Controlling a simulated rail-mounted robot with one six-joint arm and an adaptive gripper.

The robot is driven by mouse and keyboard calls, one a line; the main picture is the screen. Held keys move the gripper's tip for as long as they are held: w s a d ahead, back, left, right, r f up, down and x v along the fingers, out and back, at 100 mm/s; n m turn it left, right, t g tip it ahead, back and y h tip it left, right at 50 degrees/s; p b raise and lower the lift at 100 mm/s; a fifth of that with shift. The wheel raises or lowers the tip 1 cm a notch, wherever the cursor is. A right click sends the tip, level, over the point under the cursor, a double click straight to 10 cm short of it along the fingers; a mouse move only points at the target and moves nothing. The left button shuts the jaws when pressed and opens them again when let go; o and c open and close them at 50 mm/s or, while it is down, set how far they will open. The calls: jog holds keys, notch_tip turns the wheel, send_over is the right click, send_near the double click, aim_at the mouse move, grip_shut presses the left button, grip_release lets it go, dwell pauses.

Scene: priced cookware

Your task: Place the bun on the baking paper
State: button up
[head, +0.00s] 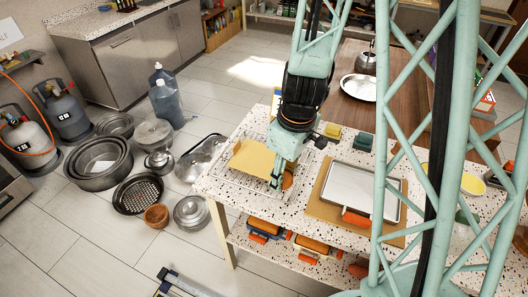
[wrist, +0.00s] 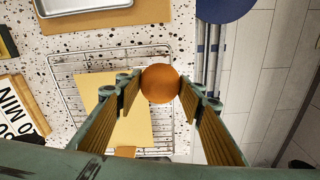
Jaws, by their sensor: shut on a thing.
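The bun (wrist: 160,83) is a round orange-brown ball between my gripper's fingertips (wrist: 160,90) in the wrist view. My gripper is shut on it. In the head view the bun (head: 288,181) shows partly behind my gripper (head: 279,178). The baking paper (wrist: 96,108) is a flat yellow sheet on a wire rack (wrist: 63,75). It also shows in the head view (head: 251,160), left of my gripper. In the wrist view the bun appears at the rack's right part, just past the paper's upper right corner. Its height above the rack is hard to tell.
The rack lies on a speckled table (head: 225,187). A metal tray (head: 361,189) on a brown board stands to its right. Yellow and dark sponges (head: 333,131) lie behind. Several pots and pans (head: 99,163) are on the floor at left.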

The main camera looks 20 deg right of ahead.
jog(key=shift+w, duration=0.1)
jog(key=p, duration=0.4)
send_over(263, 160)
jog(key=shift+d+f, duration=0.2)
jog(key=shift+f, duration=0.55)
jog(key=shift+f, duration=0.15)
jog(key=shift+f, duration=1.6)
jog(key=shift+f+b, duration=0.15)
jog(key=shift+b, duration=0.15)
jog(key=o, duration=0.8)
jog(key=shift+o, duration=0.2)
